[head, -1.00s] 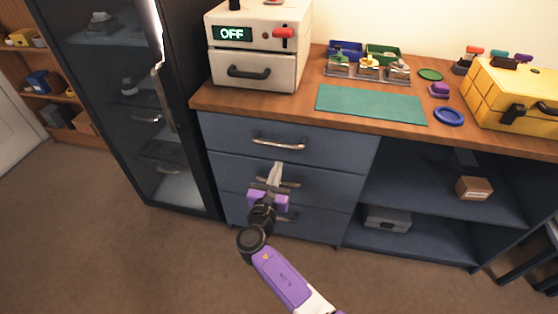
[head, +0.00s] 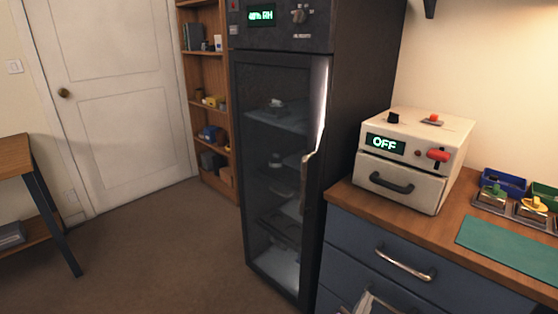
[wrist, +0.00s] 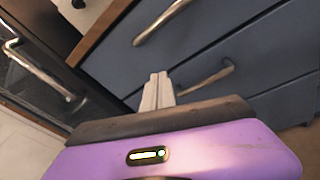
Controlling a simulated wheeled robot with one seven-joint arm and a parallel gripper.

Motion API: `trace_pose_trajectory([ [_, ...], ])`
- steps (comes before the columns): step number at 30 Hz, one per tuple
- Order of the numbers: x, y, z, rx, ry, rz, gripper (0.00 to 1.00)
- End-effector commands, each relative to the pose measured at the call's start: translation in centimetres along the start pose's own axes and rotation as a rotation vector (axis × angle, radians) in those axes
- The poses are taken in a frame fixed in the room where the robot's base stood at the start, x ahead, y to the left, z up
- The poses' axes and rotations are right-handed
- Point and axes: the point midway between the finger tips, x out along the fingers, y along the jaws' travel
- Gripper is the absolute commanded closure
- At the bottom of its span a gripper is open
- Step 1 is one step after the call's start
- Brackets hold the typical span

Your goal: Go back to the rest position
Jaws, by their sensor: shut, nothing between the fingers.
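My gripper (wrist: 157,92) shows in the wrist view with its two pale fingers together and nothing between them. It is in front of the blue drawer cabinet (wrist: 220,45), close to the drawer handles. In the head view only the fingertips of my gripper (head: 364,302) show at the bottom edge, before the drawer fronts. The rest of my arm is out of the head view.
A tall dark glass-door cabinet (head: 275,150) stands left of the drawers, its door shut. A white box reading OFF (head: 412,160) sits on the wooden counter (head: 450,215) beside a green mat (head: 510,248). Open floor (head: 170,250) lies left, before a white door (head: 120,100).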

Motion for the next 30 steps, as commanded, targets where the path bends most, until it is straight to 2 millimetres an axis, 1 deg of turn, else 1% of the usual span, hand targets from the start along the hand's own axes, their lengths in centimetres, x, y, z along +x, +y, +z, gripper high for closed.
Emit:
trace_pose_trajectory([
  [1, -0.6, 0.3, -0.7, 0.113, 0.053, 0.03, 1.0],
  [3, -1.6, 0.5, -1.6, 0.279, 0.136, 0.066, 1.0],
  [5, -2.9, 0.4, -2.3, 0.42, 0.209, 0.088, 1.0],
  [6, -3.9, 0.2, -2.6, 0.516, 0.258, 0.099, 1.0],
  [8, -5.5, -0.2, -2.9, 0.65, 0.329, 0.111, 1.0],
  [11, -8.6, -1.2, -2.9, 0.883, 0.449, 0.116, 1.0],
  [14, -12.3, -2.2, -1.9, 1.126, 0.569, 0.108, 1.0],
  [15, -13.9, -2.7, -1.2, 1.222, 0.614, 0.1, 1.0],
  [17, -16.2, -3.3, 0.0, 1.362, 0.675, 0.085, 1.0],
  [18, -17.7, -3.8, 0.9, 1.451, 0.713, 0.073, 1.0],
  [20, -19.9, -4.4, 2.6, 1.582, 0.764, 0.053, 1.0],
  [21, -21.4, -4.8, 3.8, 1.665, 0.793, 0.039, 1.0],
  [23, -23.4, -5.5, 5.7, 1.786, 0.833, 0.014, 1.0],
  [24, -24.7, -5.9, 7.1, 1.864, 0.856, -0.002, 1.0],
  [26, -26.6, -6.5, 9.3, 1.976, 0.884, -0.026, 1.0],
  [27, -27.8, -6.9, 10.8, 2.047, 0.899, -0.044, 1.0],
  [29, -29.5, -7.5, 13.1, 2.148, 0.913, -0.072, 1.0],
  [30, -30.6, -7.9, 14.6, 2.211, 0.919, -0.09, 1.0],
])
